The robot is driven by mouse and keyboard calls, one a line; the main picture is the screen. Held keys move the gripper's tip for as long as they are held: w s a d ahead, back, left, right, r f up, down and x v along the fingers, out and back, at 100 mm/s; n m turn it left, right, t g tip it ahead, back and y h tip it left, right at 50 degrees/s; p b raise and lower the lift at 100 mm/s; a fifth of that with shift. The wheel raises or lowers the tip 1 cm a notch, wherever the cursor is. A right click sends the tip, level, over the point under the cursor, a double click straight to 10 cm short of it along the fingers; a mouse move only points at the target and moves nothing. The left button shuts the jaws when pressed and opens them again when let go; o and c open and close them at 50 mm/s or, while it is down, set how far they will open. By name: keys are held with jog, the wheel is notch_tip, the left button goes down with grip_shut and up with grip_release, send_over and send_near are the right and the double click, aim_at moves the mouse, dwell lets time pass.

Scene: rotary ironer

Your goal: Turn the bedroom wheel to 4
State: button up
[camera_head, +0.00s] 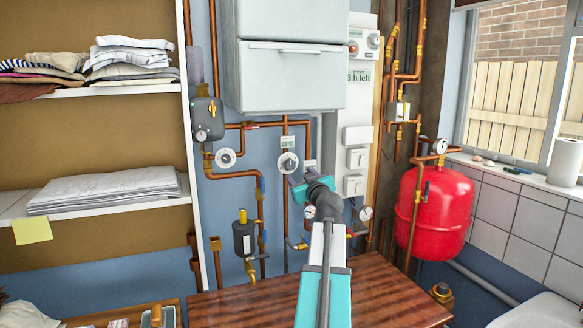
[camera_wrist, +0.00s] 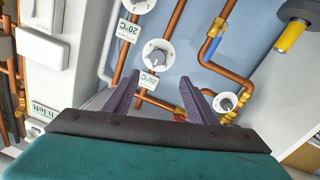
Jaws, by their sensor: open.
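Several white dial wheels sit on the copper pipes, and I cannot read which one is the bedroom's. The left wheel (camera_head: 226,158) shows in the wrist view (camera_wrist: 225,102) by the right finger. The middle wheel (camera_head: 288,163), with a temperature label above it in the head view, shows in the wrist view (camera_wrist: 158,53) beyond my fingertips. A third wheel (camera_wrist: 137,4) is cut by the wrist view's top edge; my gripper seems to cover it in the head view. My gripper (camera_head: 291,183) is open, its purple fingers (camera_wrist: 158,80) apart and empty, not visibly touching a wheel.
A white cabinet (camera_head: 290,75) hangs above the wheels. A wooden worktop (camera_head: 400,295) lies below. Pipes run close around the wheels.

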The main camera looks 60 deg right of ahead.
aim_at(290, 165)
jog(key=shift+d, duration=0.15)
jog(key=shift+p+x, duration=2)
jog(key=shift+x, duration=4.8)
jog(key=shift+s+d, duration=0.1)
jog(key=c, duration=1)
jog(key=shift+a+f, duration=0.15)
jog(key=shift+a, duration=0.15)
jog(key=shift+c, duration=0.3)
jog(key=shift+d, duration=0.2)
